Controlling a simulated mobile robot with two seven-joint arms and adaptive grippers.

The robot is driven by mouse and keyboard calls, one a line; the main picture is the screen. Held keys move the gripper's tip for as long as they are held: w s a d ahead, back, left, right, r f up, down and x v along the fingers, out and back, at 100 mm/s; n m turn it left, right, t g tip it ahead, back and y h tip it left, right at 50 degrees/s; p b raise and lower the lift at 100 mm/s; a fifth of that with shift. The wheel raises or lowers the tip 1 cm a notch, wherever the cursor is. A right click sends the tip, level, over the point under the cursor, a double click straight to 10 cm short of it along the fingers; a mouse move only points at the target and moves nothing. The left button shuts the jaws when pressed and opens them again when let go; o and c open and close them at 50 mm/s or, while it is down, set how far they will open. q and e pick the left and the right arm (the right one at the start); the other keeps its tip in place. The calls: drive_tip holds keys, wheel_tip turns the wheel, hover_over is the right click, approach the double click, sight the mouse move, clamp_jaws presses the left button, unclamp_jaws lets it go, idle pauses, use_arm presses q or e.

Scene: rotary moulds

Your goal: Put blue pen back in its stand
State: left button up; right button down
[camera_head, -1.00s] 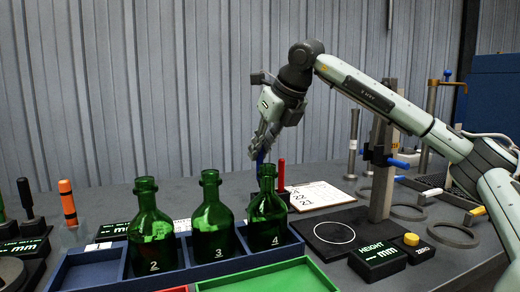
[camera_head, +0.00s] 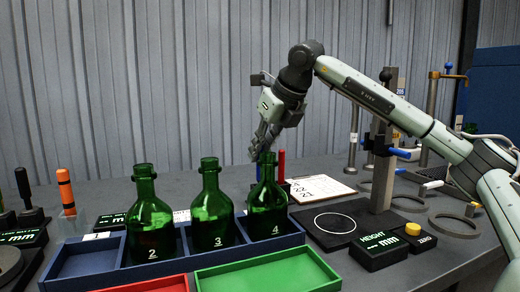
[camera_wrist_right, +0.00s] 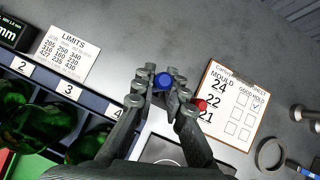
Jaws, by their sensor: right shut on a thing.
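My right gripper (camera_head: 256,150) is behind green bottle 4, pointing down. In the right wrist view the gripper (camera_wrist_right: 164,84) is shut on the blue pen (camera_wrist_right: 164,80), whose round blue end shows between the fingertips. In the head view only a bit of the pen shows, as bottle 4 and the fingers cover the rest. A red pen (camera_head: 281,166) stands upright just right of the gripper, and its red end (camera_wrist_right: 199,104) is beside the right finger in the wrist view. The pen stand is mostly hidden, so I cannot tell whether the blue pen is in it. My left gripper is out of view.
Green bottles 2 (camera_head: 151,232), 3 (camera_head: 212,215) and 4 (camera_head: 267,210) stand in a blue rack in front of the gripper. A clipboard (camera_head: 322,188) lies to the right, near the height gauge (camera_head: 384,185). A green tray (camera_head: 268,275) is in front.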

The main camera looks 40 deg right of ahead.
drive_tip(key=shift+f+b, duration=1.3)
drive_tip(key=shift+f, duration=0.45)
drive_tip(key=c, duration=1.5)
unclamp_jaws()
drive_tip(key=shift+r, duration=0.1)
drive_tip(key=v, duration=1.2)
